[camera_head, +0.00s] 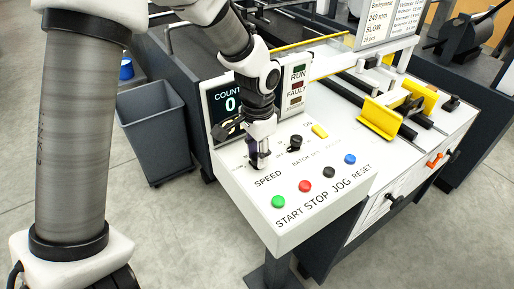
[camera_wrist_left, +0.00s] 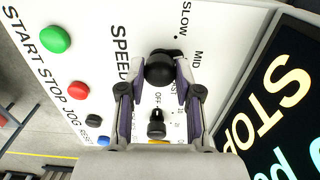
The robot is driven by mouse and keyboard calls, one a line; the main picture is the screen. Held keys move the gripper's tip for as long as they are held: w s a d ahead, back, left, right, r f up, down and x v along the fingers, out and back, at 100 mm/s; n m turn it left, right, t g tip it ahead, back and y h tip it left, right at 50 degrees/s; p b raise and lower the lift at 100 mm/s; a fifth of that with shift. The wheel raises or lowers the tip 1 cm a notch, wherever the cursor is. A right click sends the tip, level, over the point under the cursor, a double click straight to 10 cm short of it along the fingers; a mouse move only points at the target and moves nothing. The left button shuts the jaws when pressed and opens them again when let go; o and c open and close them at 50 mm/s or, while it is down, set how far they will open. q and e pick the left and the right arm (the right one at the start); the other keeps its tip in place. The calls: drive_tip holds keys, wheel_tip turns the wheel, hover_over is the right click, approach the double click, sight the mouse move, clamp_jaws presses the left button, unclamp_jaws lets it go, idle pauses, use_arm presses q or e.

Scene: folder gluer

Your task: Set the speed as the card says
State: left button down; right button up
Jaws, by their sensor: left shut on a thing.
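The speed knob (camera_wrist_left: 160,68) is black and round, on the white panel (camera_head: 236,178) above the word SPEED. In the left wrist view the marks SLOW, MID and a partly covered FAST lie around it. My left gripper (camera_head: 259,158) points down at the panel, and its two fingers close on the knob's sides; it also shows in the left wrist view (camera_wrist_left: 164,72). The gripper covers the knob in the head view, and I cannot tell which mark it points to. The card (camera_head: 385,18) at the top reads 240 mm, SLOW and 20 pcs. My right gripper is not in view.
A smaller black knob (camera_head: 295,142) and a yellow piece (camera_head: 320,131) sit beside the gripper. Green (camera_head: 278,202), red (camera_head: 305,186), black (camera_head: 330,172) and blue (camera_head: 350,159) buttons line the front. The count display (camera_head: 230,104) stands behind. A grey bin (camera_head: 153,130) is left.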

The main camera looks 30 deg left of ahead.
use_arm(q)
drive_tip(key=n+p, duration=0.2)
drive_tip(key=n, duration=0.2)
drive_tip(key=shift+s+n, duration=0.1)
drive_tip(key=shift+n, duration=0.2)
drive_tip(key=n+p, duration=0.1)
drive_tip(key=n, duration=0.3)
drive_tip(key=shift+f, duration=0.1)
idle(0.3)
drive_tip(key=c, duration=0.8)
unclamp_jaws()
drive_tip(key=r, duration=1.2)
drive_tip(key=shift+w, duration=0.2)
